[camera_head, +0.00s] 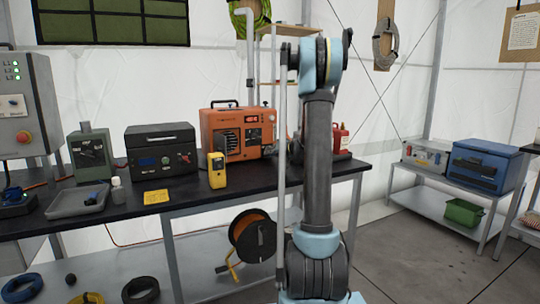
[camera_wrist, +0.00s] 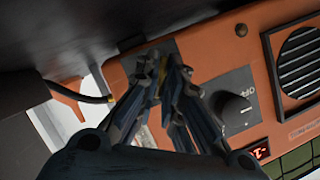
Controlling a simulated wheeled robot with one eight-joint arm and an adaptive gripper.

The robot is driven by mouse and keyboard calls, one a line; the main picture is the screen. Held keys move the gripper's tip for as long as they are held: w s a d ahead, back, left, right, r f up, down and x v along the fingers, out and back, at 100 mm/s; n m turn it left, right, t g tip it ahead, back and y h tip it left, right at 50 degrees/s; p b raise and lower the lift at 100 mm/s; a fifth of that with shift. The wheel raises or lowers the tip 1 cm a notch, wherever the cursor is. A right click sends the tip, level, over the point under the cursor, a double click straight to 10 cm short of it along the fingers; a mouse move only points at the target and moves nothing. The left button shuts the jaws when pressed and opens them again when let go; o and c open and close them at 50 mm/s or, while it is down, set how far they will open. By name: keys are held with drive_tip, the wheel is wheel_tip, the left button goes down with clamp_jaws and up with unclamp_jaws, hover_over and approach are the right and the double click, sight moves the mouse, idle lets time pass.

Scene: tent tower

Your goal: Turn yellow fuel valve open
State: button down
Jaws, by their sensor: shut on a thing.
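The orange machine (camera_head: 215,132) stands on the black-topped bench in the head view. Its front panel (camera_wrist: 205,60) fills much of the wrist view, tilted. My gripper (camera_wrist: 162,68) is at a grey plate on this panel, its fingers closed in around a small yellow part, the fuel valve (camera_wrist: 163,66). Only a sliver of the valve shows between the fingertips, so its turn angle cannot be told. In the head view my arm stands in front, right of the machine, and the gripper cannot be made out.
A black knob (camera_wrist: 232,108) sits on the panel close to my fingers, with a red display (camera_wrist: 260,152) below it. A yellow handheld meter (camera_head: 217,170) stands before the machine. A red canister (camera_head: 340,138) is behind my arm. A black bench top (camera_head: 110,205) extends left.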

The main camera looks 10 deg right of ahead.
drive_tip(key=shift+w+d+m+y, duration=0.1)
drive_tip(key=shift+m+y, duration=0.3)
drive_tip(key=shift+m, duration=0.4)
drive_tip(key=c, duration=1.7)
unclamp_jaws()
drive_tip(key=shift+w+f, duration=0.1)
drive_tip(key=v, duration=1.2)
drive_tip(key=shift+d, duration=0.1)
